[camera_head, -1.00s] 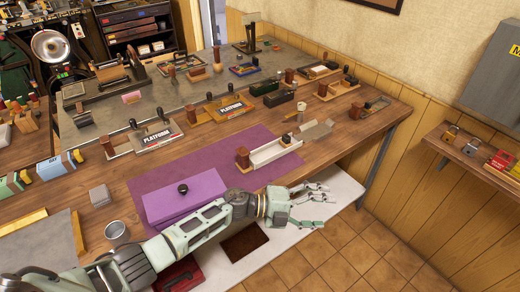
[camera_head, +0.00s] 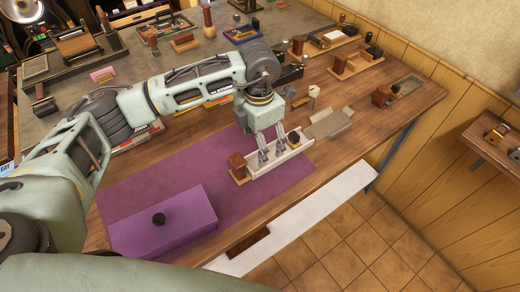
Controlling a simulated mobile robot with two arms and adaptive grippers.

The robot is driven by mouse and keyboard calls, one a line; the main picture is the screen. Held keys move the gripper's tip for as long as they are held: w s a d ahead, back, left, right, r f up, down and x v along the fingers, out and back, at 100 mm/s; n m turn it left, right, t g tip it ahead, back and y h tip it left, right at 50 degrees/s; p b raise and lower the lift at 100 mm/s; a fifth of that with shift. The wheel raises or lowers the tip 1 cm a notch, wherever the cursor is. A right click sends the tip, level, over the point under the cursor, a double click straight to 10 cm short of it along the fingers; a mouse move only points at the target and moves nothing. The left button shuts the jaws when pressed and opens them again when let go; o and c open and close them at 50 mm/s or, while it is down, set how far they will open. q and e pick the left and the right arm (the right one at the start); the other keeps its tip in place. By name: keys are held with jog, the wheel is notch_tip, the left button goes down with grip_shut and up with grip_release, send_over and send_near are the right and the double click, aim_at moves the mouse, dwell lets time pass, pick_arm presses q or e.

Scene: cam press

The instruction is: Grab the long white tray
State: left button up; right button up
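The long white tray (camera_head: 283,164) lies on the right part of the purple mat (camera_head: 150,188). A brown wooden block (camera_head: 238,166) stands at its left end and a dark round knob (camera_head: 293,137) near its right end. My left gripper (camera_head: 272,155) points down over the middle of the tray. Its fingers are apart, with the tips at or just inside the tray. I cannot tell whether they touch it. The far part of the tray is partly hidden by the fingers. My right gripper is not in view.
A purple box (camera_head: 165,226) with a dark knob stands left of the tray, near the table's front edge. A grey-beige open tray (camera_head: 330,124) and a small cream piece (camera_head: 314,92) are to the right. Wooden pieces (camera_head: 355,65) stand behind.

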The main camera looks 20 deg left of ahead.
aim_at(273, 149)
pick_arm(q)
jog(key=f+p, duration=0.1)
jog(key=f, duration=0.1)
jog(key=shift+s+d+f+p, duration=0.15)
jog(key=shift+s+f+p, duration=0.2)
jog(key=shift+p, duration=0.05)
notch_tip(273, 149, down, 3)
jog(key=shift+w+r+p, duration=0.15)
jog(key=shift+p, duration=0.45)
jog(key=shift+f, duration=0.7)
jog(key=c, duration=1.4)
jog(key=shift+w, duration=0.1)
jog(key=shift+c, duration=0.6)
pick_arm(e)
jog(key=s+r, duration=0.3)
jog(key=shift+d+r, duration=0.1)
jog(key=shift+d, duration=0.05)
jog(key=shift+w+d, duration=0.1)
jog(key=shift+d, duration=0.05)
